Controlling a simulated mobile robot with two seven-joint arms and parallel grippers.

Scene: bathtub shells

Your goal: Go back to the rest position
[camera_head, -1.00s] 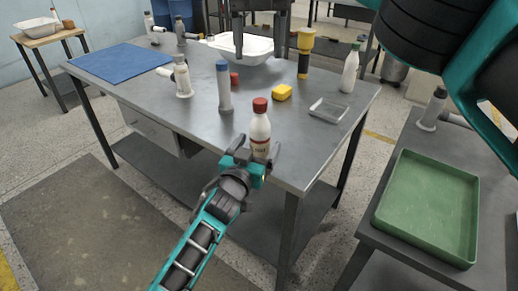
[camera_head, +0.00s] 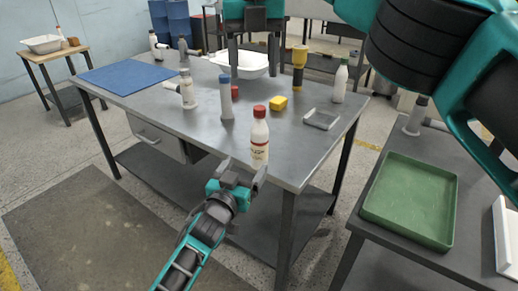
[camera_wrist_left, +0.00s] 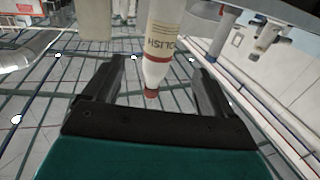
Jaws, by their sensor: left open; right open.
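My left gripper (camera_head: 244,168) is open and empty at the table's front edge, just short of a white bottle with a red cap (camera_head: 259,138). The bottle stands upright on the grey table (camera_head: 190,128). In the left wrist view the bottle (camera_wrist_left: 163,45) appears inverted, between the lines of the two spread fingers (camera_wrist_left: 150,80), and neither finger grips it. My right gripper (camera_head: 254,68) is open, fingers pointing down, at the back of the table.
A blue mat (camera_head: 125,76) lies left. A green tray (camera_head: 410,200) sits on the right table.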

